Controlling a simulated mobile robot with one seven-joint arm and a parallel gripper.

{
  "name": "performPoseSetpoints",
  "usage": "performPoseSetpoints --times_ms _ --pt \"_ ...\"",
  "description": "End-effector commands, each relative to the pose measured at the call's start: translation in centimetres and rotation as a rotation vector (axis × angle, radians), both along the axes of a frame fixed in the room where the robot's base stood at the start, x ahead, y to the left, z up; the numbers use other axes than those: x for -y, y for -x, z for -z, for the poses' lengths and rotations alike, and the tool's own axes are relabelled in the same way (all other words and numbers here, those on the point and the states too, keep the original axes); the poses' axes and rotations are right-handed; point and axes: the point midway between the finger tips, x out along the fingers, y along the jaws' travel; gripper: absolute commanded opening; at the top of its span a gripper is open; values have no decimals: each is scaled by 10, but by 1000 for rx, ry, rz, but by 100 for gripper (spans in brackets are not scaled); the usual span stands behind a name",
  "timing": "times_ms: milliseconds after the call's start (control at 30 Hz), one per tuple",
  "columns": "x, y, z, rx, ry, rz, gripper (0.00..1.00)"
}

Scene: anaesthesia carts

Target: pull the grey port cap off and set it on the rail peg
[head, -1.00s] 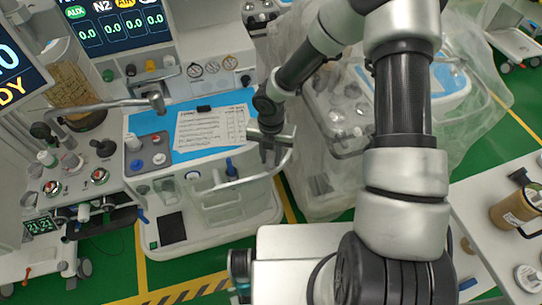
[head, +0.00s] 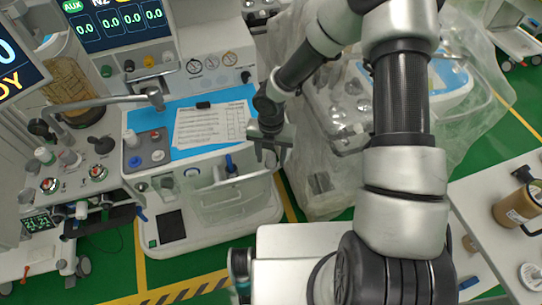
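A dark panel (head: 147,168) on the left of the cart's blue top carries several small round fittings. Among them are a raised white one (head: 131,139) and a blue one (head: 135,162). A pale round fitting (head: 192,173) shows on the cart front. I cannot tell which of these is the grey port cap. A curved rail (head: 240,180) runs along the cart front. A small blue upright piece (head: 229,163) stands by it; I cannot make out the rail peg for certain. My gripper (head: 270,158) hangs over the cart's right front corner, fingers apart, with nothing seen between them.
A printed sheet (head: 210,126) lies on the blue top. A metal arm (head: 105,103) reaches over the cart's back left. A plastic-covered machine (head: 335,120) stands close to the right of my gripper. A white table with a brown jug (head: 516,207) is at the far right.

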Motion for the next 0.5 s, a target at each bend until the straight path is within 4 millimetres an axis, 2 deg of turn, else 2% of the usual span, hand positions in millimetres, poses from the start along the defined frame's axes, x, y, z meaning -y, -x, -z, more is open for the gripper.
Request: performPoseSetpoints --times_ms 167,267,367,500 --pt "0 0 -2 1 0 1 47" --pt "1 -1 -12 2 0 2 47" --pt "1 -1 -30 3 0 2 47" --pt "1 -2 -64 5 -1 2 47"
